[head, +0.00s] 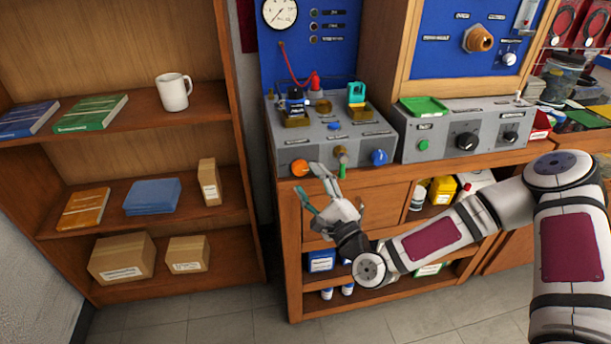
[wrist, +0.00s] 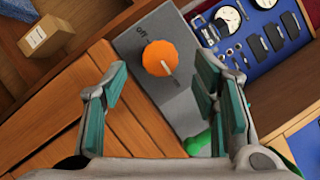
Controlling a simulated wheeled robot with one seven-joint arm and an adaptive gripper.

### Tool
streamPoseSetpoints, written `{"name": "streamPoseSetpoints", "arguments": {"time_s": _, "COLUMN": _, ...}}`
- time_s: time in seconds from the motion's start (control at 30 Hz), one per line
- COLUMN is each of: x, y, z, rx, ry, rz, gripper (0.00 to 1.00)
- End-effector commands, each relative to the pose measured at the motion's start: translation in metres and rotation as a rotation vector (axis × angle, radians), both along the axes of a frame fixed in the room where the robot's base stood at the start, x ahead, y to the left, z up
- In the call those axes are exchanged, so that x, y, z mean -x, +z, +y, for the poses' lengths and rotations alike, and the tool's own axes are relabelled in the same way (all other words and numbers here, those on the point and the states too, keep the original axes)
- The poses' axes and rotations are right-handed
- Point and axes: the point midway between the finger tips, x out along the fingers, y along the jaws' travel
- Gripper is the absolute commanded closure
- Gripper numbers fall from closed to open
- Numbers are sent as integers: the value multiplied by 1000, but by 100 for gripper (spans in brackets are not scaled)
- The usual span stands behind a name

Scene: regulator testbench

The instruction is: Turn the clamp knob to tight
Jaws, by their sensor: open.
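An orange round knob (head: 300,168) sits on the front face of the left grey bench unit (head: 330,135), near its left end. It also shows in the wrist view (wrist: 160,58), with a pale pointer line toward the lower right. A blue knob (head: 379,157) is at the right of the same face. My gripper (head: 312,183) is open and empty in front of the cabinet, just below the orange knob. In the wrist view its fingers are spread, with the knob beyond the gap between them.
A green handle (head: 342,160) sticks out between the two knobs; green also shows by the right finger in the wrist view (wrist: 198,142). The wooden cabinet front (head: 375,195) lies below the unit. A bookshelf (head: 240,130) stands at the left.

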Motion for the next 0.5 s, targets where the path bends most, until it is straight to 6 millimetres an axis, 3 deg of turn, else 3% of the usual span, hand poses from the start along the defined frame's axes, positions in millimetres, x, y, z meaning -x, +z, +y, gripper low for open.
{"name": "streamPoseSetpoints", "arguments": {"time_s": 0.3, "x": 51, "y": -14, "z": -36, "rx": -2, "ry": 0, "rz": 3, "gripper": 46}}
{"name": "streamPoseSetpoints", "arguments": {"time_s": 0.5, "x": 69, "y": -19, "z": -47, "rx": -2, "ry": 0, "rz": 1, "gripper": 46}}
